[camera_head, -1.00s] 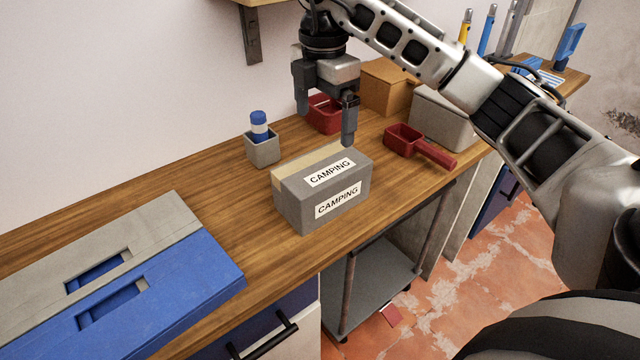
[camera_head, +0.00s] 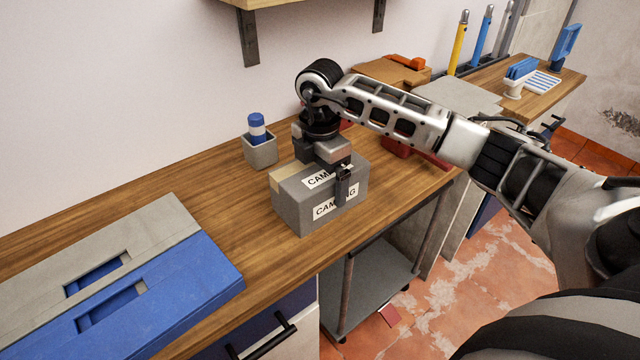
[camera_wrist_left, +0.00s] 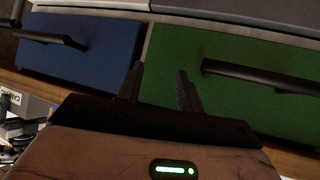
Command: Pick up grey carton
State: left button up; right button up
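The grey carton (camera_head: 290,208) stands on the wooden worktop, with white "CAMPING" labels on its top and front. My right gripper (camera_head: 325,178), on the arm coming in from the right in the head view, is low over the carton, pointing down. One finger lies in front of the carton's front face and partly covers both labels. The other finger is hidden behind the carton, so I cannot tell whether both touch it. My left gripper (camera_wrist_left: 160,90) shows only in the left wrist view; its fingers are apart with nothing between them.
A small grey holder (camera_head: 261,150) with a blue-and-white bottle (camera_head: 257,127) stands behind the carton. A blue-and-grey case (camera_head: 170,285) lies at left. My left gripper faces blue (camera_wrist_left: 85,60) and green (camera_wrist_left: 230,75) drawers.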

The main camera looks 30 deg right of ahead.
jog(key=c, duration=1)
jog(key=shift+c, duration=0.7)
jog(key=shift+r, duration=0.15)
